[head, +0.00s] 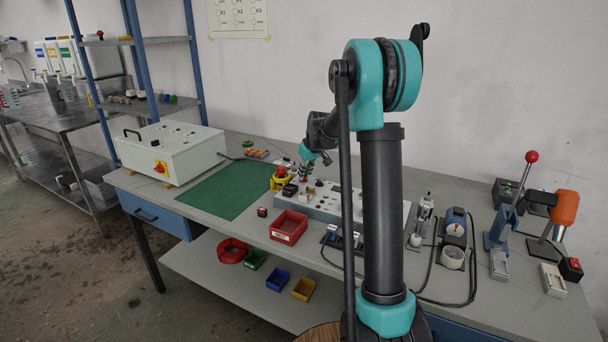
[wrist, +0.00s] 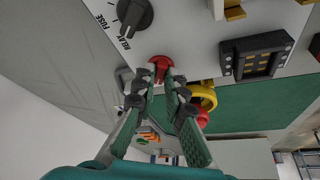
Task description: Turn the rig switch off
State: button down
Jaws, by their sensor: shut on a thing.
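The test rig (head: 331,207) is a low pale panel at the middle of the bench. The wrist view shows its white face (wrist: 190,35) close up. My gripper (wrist: 160,76) is at the panel's edge, with its fingertips closed around a small red part (wrist: 160,64); it also shows in the head view (head: 305,174). The red part looks like the cap of the rig switch, but its base is partly hidden by the fingers. A black rotary knob (wrist: 134,14) marked RELAY and FUSE sits beside it. I cannot read an on or off mark.
A yellow-collared red button (head: 281,174) stands nearby. A white box (head: 170,151), green mat (head: 222,190) and red bin (head: 289,227) are around the rig.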

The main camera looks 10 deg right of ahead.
jog(key=n, duration=0.2)
jog(key=n+g+y, duration=0.1)
jog(key=n, duration=0.3)
jog(key=shift+w+d+y, duration=0.15)
jog(key=shift+d+y, duration=0.1)
jog(key=shift+y, duration=0.15)
jog(key=shift+g, duration=0.3)
jog(key=c, duration=1.6)
grip_release()
jog(key=v, duration=1.2)
